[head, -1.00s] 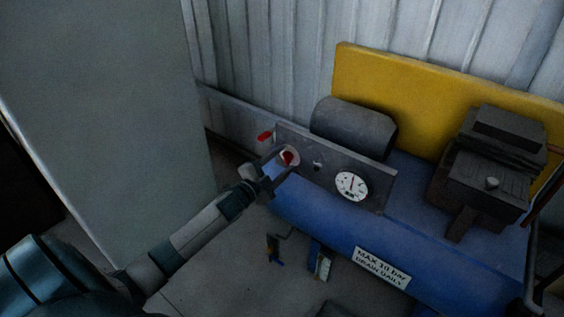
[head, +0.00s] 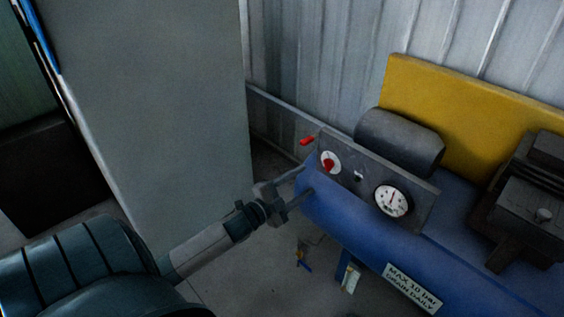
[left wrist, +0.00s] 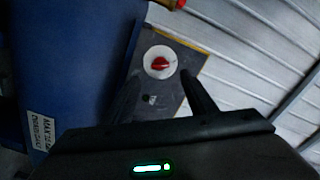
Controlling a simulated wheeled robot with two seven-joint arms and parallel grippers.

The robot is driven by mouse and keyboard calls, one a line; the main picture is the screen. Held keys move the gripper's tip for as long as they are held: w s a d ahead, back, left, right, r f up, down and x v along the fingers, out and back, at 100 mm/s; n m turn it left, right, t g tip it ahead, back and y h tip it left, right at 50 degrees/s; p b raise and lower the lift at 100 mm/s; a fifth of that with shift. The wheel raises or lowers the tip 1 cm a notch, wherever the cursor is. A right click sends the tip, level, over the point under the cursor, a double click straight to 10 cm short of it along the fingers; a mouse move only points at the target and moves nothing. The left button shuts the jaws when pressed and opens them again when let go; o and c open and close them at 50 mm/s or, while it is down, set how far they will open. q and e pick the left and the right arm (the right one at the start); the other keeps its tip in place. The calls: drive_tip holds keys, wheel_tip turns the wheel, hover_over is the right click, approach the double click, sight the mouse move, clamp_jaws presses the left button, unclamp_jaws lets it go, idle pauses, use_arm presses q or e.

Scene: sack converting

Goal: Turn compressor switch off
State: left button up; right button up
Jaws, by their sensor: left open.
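The compressor has a blue tank (head: 340,215) and a grey control panel (head: 362,178). The red rotary switch (head: 327,164) sits on a white round plate at the panel's left end. It also shows in the left wrist view (left wrist: 160,64), ahead of the fingers. My left gripper (head: 297,186) is open and empty, just left of and below the switch, apart from it. In the left wrist view its two dark fingers stand apart, with the switch beyond them. My right gripper is not in view.
A pressure gauge (head: 392,201) and a small knob are on the panel right of the switch. A red lever (head: 307,140) sticks out behind the panel's left end. A large grey cabinet (head: 165,100) stands to the left. A yellow guard (head: 450,105) is behind.

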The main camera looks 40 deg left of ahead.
use_arm(q)
drive_tip(key=s, duration=0.7)
drive_tip(key=shift+s+a, duration=0.3)
drive_tip(key=s+d+f+n+g+y+p, duration=0.1)
drive_tip(key=s+d+f+n+g+p, duration=0.15)
drive_tip(key=f, duration=0.55)
drive_tip(key=s+d+f+n+g+p, duration=0.1)
drive_tip(key=s+d+f+n+g, duration=0.15)
drive_tip(key=f, duration=0.45)
drive_tip(key=s+d+f+n+g+y+p, duration=0.1)
drive_tip(key=s+d+f+n+p, duration=0.15)
drive_tip(key=f, duration=0.55)
drive_tip(key=s+d+f+n+g+h+p, duration=0.2)
drive_tip(key=s+d+f+g, duration=0.4)
drive_tip(key=s+d+f, duration=0.9)
drive_tip(key=shift+s+d+n+g+p, duration=0.3)
drive_tip(key=shift+s+d+n+p, duration=0.25)
drive_tip(key=shift+s+d+p, duration=0.55)
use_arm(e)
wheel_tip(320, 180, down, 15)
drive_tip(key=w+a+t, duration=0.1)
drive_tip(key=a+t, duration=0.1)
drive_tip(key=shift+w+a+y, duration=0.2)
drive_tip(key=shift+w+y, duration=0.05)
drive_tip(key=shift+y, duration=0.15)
use_arm(q)
drive_tip(key=shift+w, duration=0.1)
